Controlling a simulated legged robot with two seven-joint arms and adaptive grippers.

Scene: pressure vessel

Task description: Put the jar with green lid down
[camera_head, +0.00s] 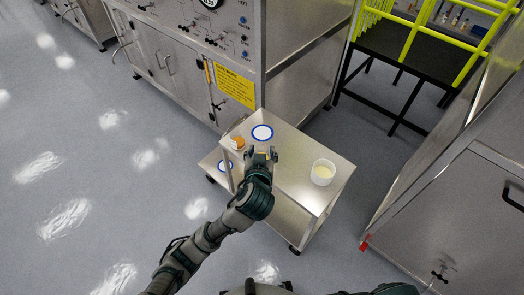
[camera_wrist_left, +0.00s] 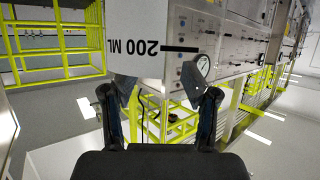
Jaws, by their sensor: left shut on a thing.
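My left gripper (camera_head: 262,154) is over the top of a steel trolley (camera_head: 298,150), near the blue ring mark (camera_head: 262,132). In the left wrist view, its two fingers (camera_wrist_left: 165,95) stand apart, with a white jar surface (camera_wrist_left: 140,45) marked "200 ML" at the fingertips. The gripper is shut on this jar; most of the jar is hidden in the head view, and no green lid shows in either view. My right gripper is out of view.
An open container with pale yellow contents (camera_head: 322,173) stands right of my gripper on the trolley. A small orange-topped item (camera_head: 237,143) is at the trolley's left edge. A steel cabinet (camera_head: 185,70) with a control panel stands behind.

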